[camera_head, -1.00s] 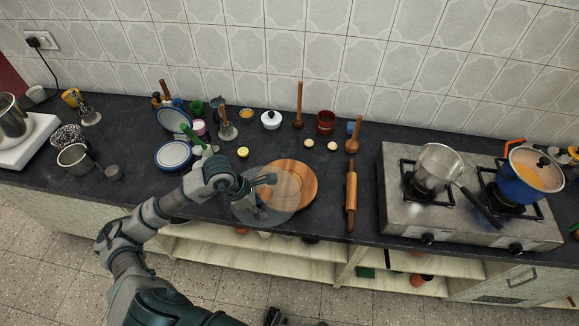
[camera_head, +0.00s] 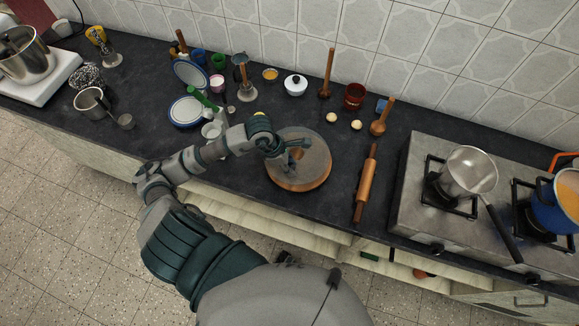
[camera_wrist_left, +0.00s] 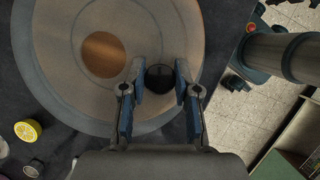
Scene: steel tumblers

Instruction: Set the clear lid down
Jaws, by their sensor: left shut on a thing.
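The clear lid (camera_head: 312,168) is a large see-through disc with a dark knob (camera_wrist_left: 160,78). It is over the round wooden board (camera_head: 303,187) on the dark counter and covers most of it. My left gripper (camera_head: 293,146) is over the lid. In the left wrist view, its two fingers (camera_wrist_left: 160,88) are on either side of the knob, shut on it. The lid (camera_wrist_left: 55,70) fills the left of that view, with the board's tan colour showing through. I cannot tell whether the lid touches the board. My right gripper is not in view.
A rolling pin (camera_head: 366,185) lies right of the board, then the steel stove (camera_head: 415,200) with a saucepan (camera_head: 468,172). Pale balls (camera_head: 357,125), a white lidded pot (camera_head: 295,85) and a red cup (camera_head: 354,96) stand behind. Blue-rimmed plates (camera_head: 187,111) are at the left.

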